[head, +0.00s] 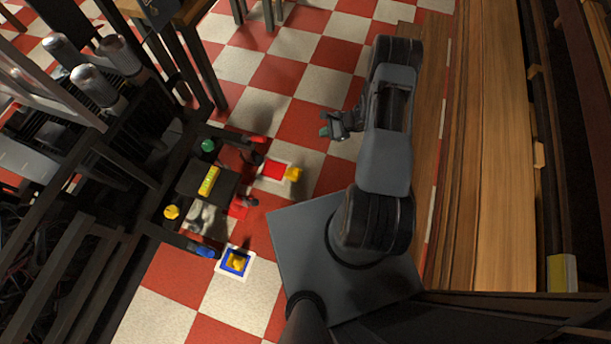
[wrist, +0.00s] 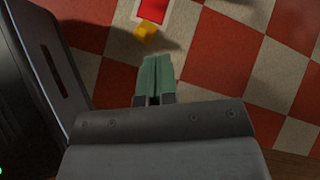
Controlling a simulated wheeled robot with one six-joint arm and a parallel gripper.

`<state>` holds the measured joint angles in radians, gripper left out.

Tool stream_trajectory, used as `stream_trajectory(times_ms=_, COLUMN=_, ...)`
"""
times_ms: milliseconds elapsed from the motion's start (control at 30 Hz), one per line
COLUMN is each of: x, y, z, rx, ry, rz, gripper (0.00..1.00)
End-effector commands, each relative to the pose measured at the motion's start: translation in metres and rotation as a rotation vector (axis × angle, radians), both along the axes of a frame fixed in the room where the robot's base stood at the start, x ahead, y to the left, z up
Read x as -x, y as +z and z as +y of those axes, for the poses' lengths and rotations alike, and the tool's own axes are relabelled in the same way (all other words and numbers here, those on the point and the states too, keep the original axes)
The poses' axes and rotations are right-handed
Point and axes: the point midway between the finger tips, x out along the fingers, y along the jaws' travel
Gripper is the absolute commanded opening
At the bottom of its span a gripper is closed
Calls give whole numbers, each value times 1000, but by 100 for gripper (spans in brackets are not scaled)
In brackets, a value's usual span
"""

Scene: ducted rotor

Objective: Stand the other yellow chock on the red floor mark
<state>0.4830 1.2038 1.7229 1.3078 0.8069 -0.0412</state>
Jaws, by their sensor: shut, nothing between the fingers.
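The red floor mark (head: 272,170), a red patch with a white border, lies on the checkered floor left of my base. A yellow chock (head: 293,173) is at its right edge; whether it overlaps the border is hard to tell. In the wrist view that chock (wrist: 146,32) sits at the near edge of the red mark (wrist: 153,10). Another yellow chock (head: 238,264) is on a blue floor mark (head: 225,270). My gripper (head: 324,131) is shut and empty above the floor. In the wrist view its green fingertips (wrist: 156,62) are together, short of the chock.
A dark frame (head: 130,228) with cylinders stands at the left. Near it are a yellow labelled block (head: 208,180), a yellow round thing (head: 171,211), a green ball (head: 208,145) and a blue piece (head: 204,251). Wooden planks (head: 490,150) run along the right.

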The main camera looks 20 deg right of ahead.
Motion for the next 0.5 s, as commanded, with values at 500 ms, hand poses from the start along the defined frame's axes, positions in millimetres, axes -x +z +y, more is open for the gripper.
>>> stream_trajectory(times_ms=500, x=66, y=-211, z=-7, rx=-130, ry=-430, rz=198, gripper=0)
